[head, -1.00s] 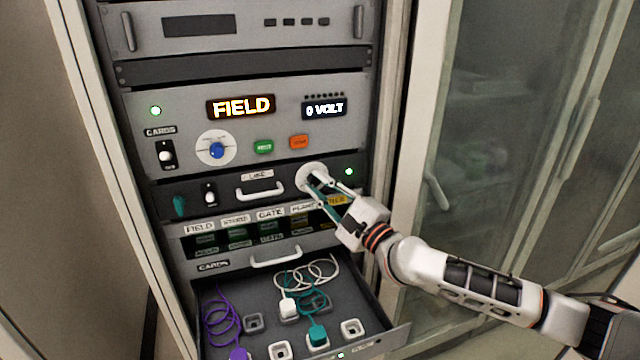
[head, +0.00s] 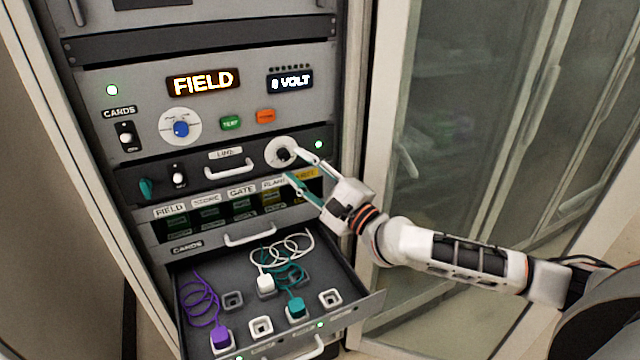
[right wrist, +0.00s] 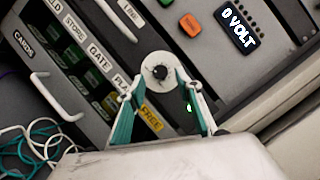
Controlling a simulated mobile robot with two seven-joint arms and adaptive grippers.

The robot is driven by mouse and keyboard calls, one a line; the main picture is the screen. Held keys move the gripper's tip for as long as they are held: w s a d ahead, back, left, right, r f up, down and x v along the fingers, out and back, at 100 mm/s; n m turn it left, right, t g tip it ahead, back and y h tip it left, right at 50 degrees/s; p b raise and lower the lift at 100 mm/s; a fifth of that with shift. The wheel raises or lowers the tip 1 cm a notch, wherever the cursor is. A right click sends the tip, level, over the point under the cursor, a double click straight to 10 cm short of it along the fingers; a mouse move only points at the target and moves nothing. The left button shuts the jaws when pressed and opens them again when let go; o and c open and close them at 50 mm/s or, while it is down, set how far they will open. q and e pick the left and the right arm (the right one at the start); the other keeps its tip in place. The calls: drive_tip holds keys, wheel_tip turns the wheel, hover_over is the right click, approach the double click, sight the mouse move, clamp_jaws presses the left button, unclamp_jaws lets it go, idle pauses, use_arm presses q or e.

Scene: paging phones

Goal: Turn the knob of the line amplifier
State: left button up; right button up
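The line amplifier (head: 205,183) is the dark panel with a "LINE" label, a handle and a small toggle. Its knob (head: 283,154) is small and black, on a round white dial at the panel's right end; it also shows in the right wrist view (right wrist: 156,71). My right gripper (head: 292,164) is open and empty in front of the knob. In the right wrist view its two teal-padded fingers (right wrist: 160,98) are spread to the left and right, just short of the knob and apart from it. My left gripper is not in view.
Above is a panel with a blue selector (head: 181,129) and lit "FIELD" and "0 VOLT" displays. Below are a card row (head: 240,208) and an open drawer (head: 352,308) with corded plugs. A glass-door cabinet (head: 450,130) stands at right.

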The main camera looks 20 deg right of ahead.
drive_tip(key=v, duration=0.8)
drive_tip(key=shift+s, duration=0.2)
drive_tip(key=shift+d, duration=0.1)
